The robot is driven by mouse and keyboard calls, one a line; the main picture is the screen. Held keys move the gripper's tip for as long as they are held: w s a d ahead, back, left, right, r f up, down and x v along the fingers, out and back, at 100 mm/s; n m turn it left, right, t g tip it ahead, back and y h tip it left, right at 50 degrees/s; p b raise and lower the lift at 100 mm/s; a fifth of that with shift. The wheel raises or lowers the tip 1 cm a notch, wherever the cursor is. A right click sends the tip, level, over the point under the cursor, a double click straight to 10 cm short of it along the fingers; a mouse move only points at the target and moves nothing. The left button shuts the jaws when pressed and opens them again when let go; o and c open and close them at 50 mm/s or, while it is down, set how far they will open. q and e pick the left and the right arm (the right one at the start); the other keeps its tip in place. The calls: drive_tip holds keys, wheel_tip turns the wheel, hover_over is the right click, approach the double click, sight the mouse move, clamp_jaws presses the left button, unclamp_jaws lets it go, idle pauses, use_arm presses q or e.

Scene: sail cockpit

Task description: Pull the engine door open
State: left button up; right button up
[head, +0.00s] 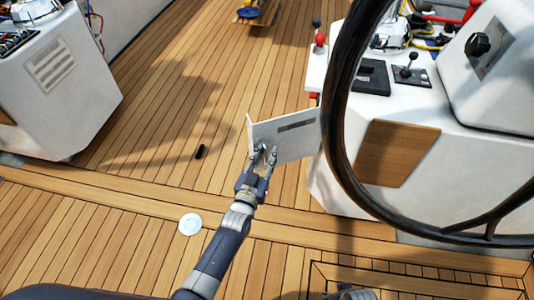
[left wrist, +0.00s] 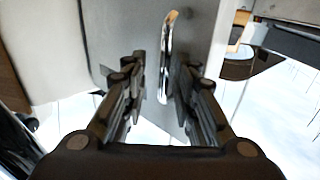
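The engine door (head: 296,132) is a white panel that stands swung out from the side of the white console, with a dark slot near its top. My left gripper (head: 264,152) is at the door's outer face, by its handle. In the left wrist view the door (left wrist: 196,30) carries a shiny metal bar handle (left wrist: 168,45). The left gripper (left wrist: 160,88) has its two fingers apart, one on each side of the handle's line, with gaps showing. A grey and dark part at the bottom edge of the head view may be my right gripper (head: 350,294); its fingers cannot be made out.
A large black steering wheel (head: 340,110) stands before the right console (head: 345,185), which carries levers and a wooden panel (head: 396,152). Another white console (head: 62,90) stands at left. A small black object (head: 200,152) lies on the open teak deck (head: 170,100).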

use_arm(q)
drive_tip(key=v, duration=1.1)
drive_tip(key=shift+s, duration=0.1)
